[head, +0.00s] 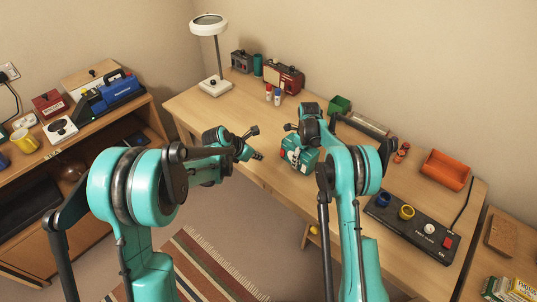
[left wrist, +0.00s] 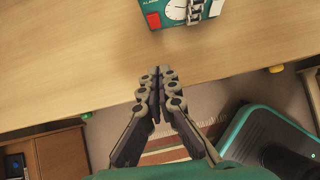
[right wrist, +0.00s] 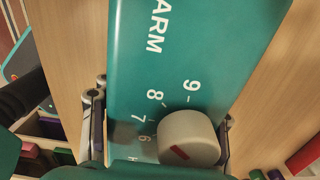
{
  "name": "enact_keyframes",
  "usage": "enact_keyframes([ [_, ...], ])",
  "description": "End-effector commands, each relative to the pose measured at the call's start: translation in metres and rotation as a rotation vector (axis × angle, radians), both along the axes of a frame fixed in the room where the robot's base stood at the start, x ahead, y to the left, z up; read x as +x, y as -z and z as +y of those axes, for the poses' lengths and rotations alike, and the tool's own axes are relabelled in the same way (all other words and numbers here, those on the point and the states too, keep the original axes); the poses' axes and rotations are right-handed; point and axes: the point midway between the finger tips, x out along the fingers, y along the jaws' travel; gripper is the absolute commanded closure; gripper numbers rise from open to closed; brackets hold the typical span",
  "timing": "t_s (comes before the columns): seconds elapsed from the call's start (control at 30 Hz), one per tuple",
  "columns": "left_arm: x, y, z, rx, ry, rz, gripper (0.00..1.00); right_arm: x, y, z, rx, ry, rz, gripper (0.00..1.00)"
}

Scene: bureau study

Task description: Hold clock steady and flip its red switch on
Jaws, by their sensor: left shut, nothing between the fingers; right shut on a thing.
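The teal clock (head: 298,158) stands near the front edge of the desk. My right gripper (head: 305,146) is shut on it from above. In the left wrist view the clock's front shows a white dial (left wrist: 176,9) and a red switch (left wrist: 153,20), whose position I cannot tell. My left gripper (head: 259,156) is shut and empty, left of the clock and apart from it; its fingertips (left wrist: 156,78) show below the clock in its wrist view.
An orange bin (head: 444,170) and a black control panel (head: 412,226) are at the right. The desk's left front is clear.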

Motion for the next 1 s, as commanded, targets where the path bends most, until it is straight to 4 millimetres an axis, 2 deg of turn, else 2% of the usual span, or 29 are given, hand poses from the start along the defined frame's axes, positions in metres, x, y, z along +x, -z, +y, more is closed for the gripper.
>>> enact_keyframes([
  [0.27, 0.002, 0.004, -0.003, -0.001, 0.001, 0.0, 1.0, 0.0, 0.0, 0.0, -0.001, 0.0, -0.001, 0.84],
  [0.47, 0.016, 0.029, -0.017, -0.001, 0.003, 0.0, 1.0, 0.0, 0.0, 0.0, -0.001, 0.0, -0.001, 0.84],
  [0.77, 0.042, 0.079, -0.046, -0.001, 0.001, -0.001, 1.0, 0.0, 0.0, 0.0, -0.001, 0.0, -0.001, 0.84],
  [1.0, 0.064, 0.083, -0.069, -0.002, 0.001, 0.0, 1.0, 0.0, 0.0, 0.0, -0.001, 0.001, -0.001, 0.84],
])
